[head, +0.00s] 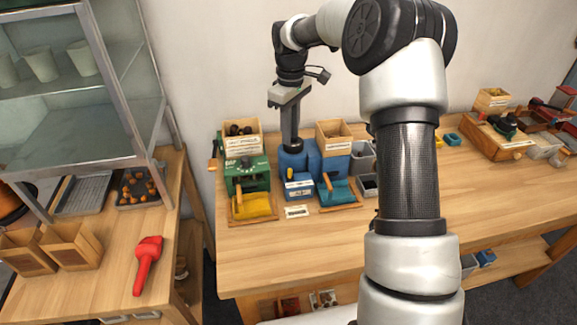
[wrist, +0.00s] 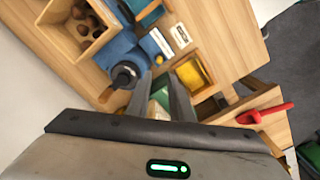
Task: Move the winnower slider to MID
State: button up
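A blue machine (head: 333,165) with a wooden hopper on top stands on the table; it looks like the winnower, but its labels are too small to read. It also shows in the wrist view (wrist: 118,48). A round black knob-like part (wrist: 125,75) sits on the blue body. I cannot make out the slider or its setting. My gripper (head: 292,148) points down over the blue machine, close to the black part. In the wrist view my gripper (wrist: 159,78) has its two fingers apart with nothing between them; the black part is just left of them. Whether they touch it is unclear.
A green machine (head: 247,178) with a dial and a yellow tray (head: 252,206) stands close on the left. A small labelled blue box (head: 299,187) and a white card (head: 296,212) are in front. The front tabletop is clear.

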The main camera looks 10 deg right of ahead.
aim_at(290, 169)
notch_tip(290, 169, down, 14)
dwell(0.3)
grip_shut()
